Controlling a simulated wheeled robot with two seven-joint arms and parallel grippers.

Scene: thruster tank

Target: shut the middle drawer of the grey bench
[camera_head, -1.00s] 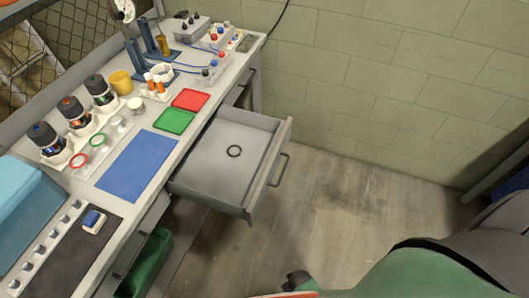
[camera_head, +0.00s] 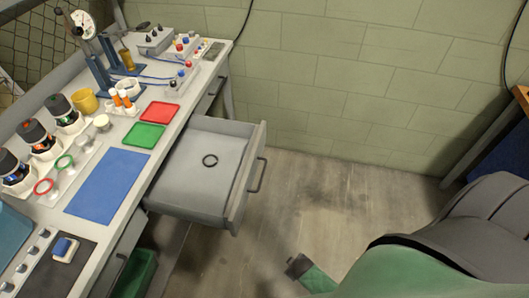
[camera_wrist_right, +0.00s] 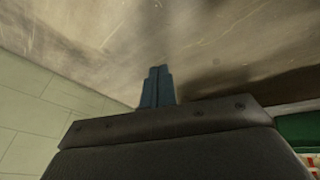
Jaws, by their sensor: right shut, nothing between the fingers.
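The middle drawer (camera_head: 186,196) of the grey bench (camera_head: 92,248) is pulled out to the right in the head view, over the floor. Its front carries a dark bar handle (camera_head: 258,176). A black ring (camera_head: 210,160) lies on the drawer's floor. My right gripper (camera_wrist_right: 158,72) shows in the right wrist view with its blue fingers together and nothing between them. It is apart from the drawer, with floor and wall behind it. My left gripper is not in view.
On the bench top are a blue mat (camera_head: 108,185), a green tray (camera_head: 144,135), a red tray (camera_head: 160,111) and several bottles and instruments. A green bin (camera_head: 136,274) is below the bench. Bare floor (camera_head: 318,196) lies right of the drawer, up to the block wall (camera_head: 345,80).

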